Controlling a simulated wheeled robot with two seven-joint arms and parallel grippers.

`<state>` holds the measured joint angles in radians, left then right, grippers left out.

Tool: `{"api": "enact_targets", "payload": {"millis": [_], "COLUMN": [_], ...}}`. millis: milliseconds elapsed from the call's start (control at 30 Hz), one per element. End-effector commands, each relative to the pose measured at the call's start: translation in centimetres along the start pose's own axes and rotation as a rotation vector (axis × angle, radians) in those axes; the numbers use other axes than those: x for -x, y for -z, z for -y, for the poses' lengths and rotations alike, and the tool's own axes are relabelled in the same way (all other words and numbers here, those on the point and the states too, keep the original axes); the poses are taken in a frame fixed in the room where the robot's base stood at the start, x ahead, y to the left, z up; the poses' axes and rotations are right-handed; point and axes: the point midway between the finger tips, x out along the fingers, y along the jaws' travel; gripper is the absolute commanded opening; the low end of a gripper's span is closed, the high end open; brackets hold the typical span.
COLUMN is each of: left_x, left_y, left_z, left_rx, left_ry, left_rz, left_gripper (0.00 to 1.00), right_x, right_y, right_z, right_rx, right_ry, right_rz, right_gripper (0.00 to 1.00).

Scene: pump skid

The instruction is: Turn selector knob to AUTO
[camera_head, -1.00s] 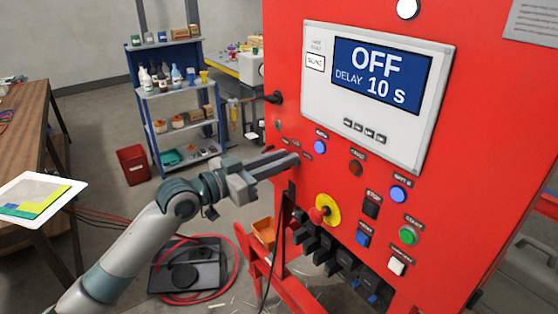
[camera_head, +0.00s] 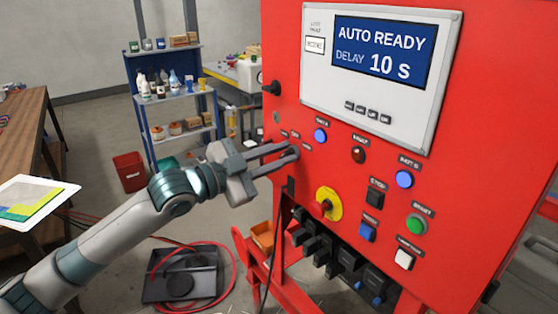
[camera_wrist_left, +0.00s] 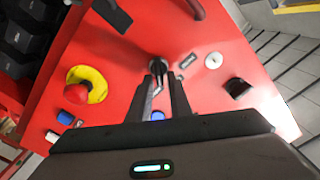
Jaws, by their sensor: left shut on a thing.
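The selector knob (camera_wrist_left: 156,70) is a black knob on the red panel (camera_wrist_left: 140,35), between my left fingertips in the left wrist view. My left gripper (camera_head: 295,152) reaches the panel's left part in the head view and is shut on the knob; its fingers mostly hide the knob there. The display (camera_head: 382,52) reads AUTO READY, DELAY 10 s. My right gripper is not in view.
A red and yellow emergency stop (camera_head: 328,203) sits below and right of my fingers. A black handle (camera_head: 271,88) sticks out at the panel's left edge. Buttons, including a green one (camera_head: 416,224), lie to the right. Shelves (camera_head: 170,75) stand behind.

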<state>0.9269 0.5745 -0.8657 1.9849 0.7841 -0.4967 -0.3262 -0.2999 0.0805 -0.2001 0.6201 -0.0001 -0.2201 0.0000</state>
Motion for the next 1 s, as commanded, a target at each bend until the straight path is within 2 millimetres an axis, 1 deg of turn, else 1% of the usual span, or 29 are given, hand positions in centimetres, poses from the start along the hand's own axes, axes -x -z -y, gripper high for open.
{"api": "enact_targets", "payload": {"millis": [100,333,500,867,900,933,1000], "left_x": [0.0,0.01,0.0,-0.01,-0.01,-0.01,-0.01], "left_y": [-0.08,-0.07,-0.04,-0.04,-0.05,-0.04,-0.05], "left_z": [-0.17,-0.3,-0.35,-0.36,-0.36,-0.36,-0.36], "left_rx": [-0.085,-0.19,-0.22,-0.224,-0.224,-0.224,-0.224], "left_ry": [0.0,0.0,0.0,-0.001,-0.001,-0.001,-0.001], "left_rz": [0.0,0.001,0.0,0.0,0.001,0.001,0.001], "left_gripper": [0.0,0.0,0.0,0.0,0.23,0.28,0.28], "right_x": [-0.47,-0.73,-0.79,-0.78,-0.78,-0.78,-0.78], "right_y": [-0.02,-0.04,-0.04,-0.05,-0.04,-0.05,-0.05], "right_z": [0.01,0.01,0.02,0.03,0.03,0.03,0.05], "right_rx": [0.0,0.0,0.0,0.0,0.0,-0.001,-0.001], "right_ry": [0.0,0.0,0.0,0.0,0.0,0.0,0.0], "right_rz": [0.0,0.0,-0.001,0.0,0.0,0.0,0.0], "right_gripper": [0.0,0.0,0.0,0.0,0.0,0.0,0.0]}}
